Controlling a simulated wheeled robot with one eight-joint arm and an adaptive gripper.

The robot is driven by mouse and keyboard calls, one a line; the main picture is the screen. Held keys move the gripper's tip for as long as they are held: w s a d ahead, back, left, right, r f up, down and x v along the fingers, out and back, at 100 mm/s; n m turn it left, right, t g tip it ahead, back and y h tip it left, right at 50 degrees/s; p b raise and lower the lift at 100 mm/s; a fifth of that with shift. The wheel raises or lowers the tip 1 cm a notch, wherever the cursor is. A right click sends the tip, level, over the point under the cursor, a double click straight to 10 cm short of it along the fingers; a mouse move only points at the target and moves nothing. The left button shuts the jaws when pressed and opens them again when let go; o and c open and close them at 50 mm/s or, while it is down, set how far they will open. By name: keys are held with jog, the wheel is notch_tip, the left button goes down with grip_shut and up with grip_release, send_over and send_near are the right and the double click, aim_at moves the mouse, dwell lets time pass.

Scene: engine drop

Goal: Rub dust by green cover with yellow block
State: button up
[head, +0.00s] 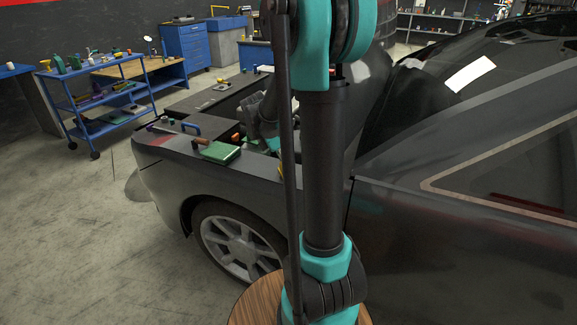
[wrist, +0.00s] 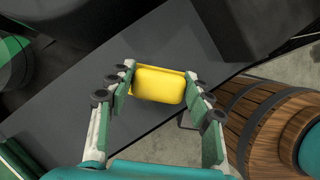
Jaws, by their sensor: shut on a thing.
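My gripper (wrist: 158,88) is shut on a yellow block (wrist: 158,86) in the wrist view. The block sits between the fingertips, over or against a flat dark grey surface (wrist: 85,75) of the car; I cannot tell whether it touches. In the head view only a sliver of yellow (head: 281,171) shows beside my arm, which hides most of the gripper. A green cover (head: 221,152) lies on the car's front fender, left of my arm. Parts of green show at the left edge of the wrist view. I cannot make out any dust.
The dark car (head: 450,190) fills the right side. A wooden barrel (wrist: 265,125) stands below right in the wrist view. Small items, including an orange one (head: 236,138), lie around the engine bay. A blue cart (head: 80,125) stands on the floor further back.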

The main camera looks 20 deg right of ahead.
jog(key=shift+w+a, duration=0.9)
jog(key=shift+w, duration=0.05)
dwell(0.5)
jog(key=shift+s+d, duration=1.2)
jog(key=shift+w+a, duration=0.1)
jog(key=shift+w+a, duration=1.1)
jog(key=shift+s+d, duration=0.1)
